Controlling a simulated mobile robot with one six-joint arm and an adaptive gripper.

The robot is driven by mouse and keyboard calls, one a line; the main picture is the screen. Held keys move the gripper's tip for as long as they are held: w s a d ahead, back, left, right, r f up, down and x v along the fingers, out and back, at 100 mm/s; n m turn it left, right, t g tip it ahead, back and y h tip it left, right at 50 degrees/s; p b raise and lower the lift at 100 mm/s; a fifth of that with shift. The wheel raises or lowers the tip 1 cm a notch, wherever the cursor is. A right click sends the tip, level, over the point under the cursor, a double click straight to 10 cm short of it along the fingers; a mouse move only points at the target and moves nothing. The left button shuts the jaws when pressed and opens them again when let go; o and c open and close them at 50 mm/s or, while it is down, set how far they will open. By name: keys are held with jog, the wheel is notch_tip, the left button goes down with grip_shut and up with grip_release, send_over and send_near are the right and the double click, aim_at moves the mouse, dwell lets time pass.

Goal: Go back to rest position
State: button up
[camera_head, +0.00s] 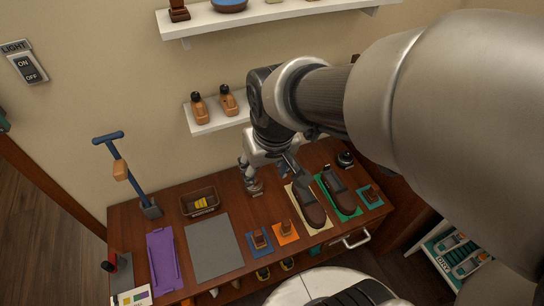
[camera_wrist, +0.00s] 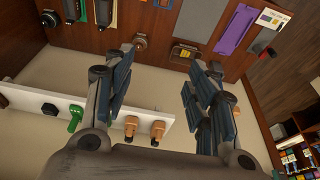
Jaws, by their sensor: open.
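My gripper (camera_head: 277,184) hangs above the back part of the wooden table, just in front of the lower white shelf, pointing down. In the wrist view my gripper (camera_wrist: 163,68) has its two dark fingers spread wide apart. Nothing is held between them; the shelf, wall and table show through the gap. My arm reaches in from the right of the head view and hides part of the shelf and wall.
An upper shelf (camera_head: 197,25) runs above.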

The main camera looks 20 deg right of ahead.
jog(key=s+r+t, duration=0.1)
jog(key=s+r, duration=0.4)
jog(key=s, duration=0.6)
jog(key=shift+s, duration=0.3)
